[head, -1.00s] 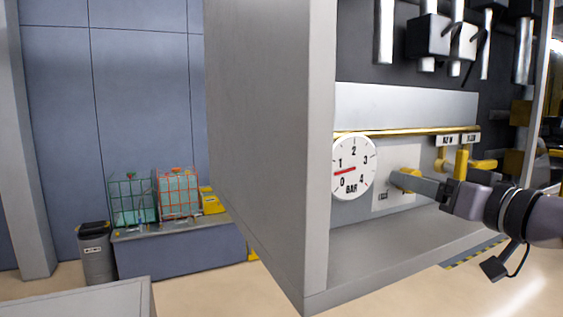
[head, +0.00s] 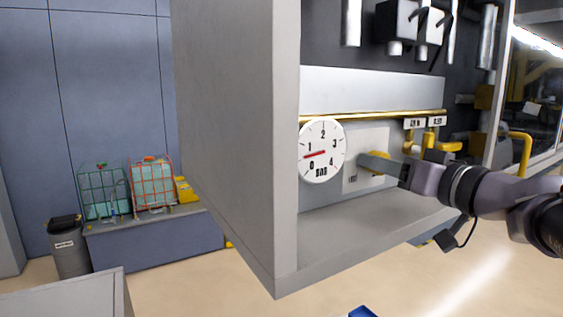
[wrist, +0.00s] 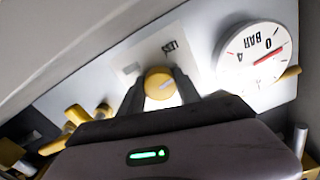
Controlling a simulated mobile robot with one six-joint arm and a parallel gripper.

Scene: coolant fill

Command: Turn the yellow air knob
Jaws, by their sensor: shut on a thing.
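The yellow air knob (wrist: 158,84) sits on a light plate on the cabinet's back panel. In the wrist view it lies between the two fingers of my gripper (wrist: 160,88), which is shut on it. A white mark shows on the knob's face. In the head view the knob (head: 376,164) is partly hidden by my gripper (head: 372,162), which reaches in from the right. The round white gauge (head: 322,151), marked BAR, is to the left of the knob. Its red needle points left, near 1. The gauge also shows upside down in the wrist view (wrist: 254,55).
Yellow valve handles (head: 440,146) are close to the right of my gripper. The cabinet's grey side wall (head: 235,130) stands at left and its shelf (head: 370,228) lies below. Caged tanks (head: 152,184) and a bin (head: 69,246) are far left.

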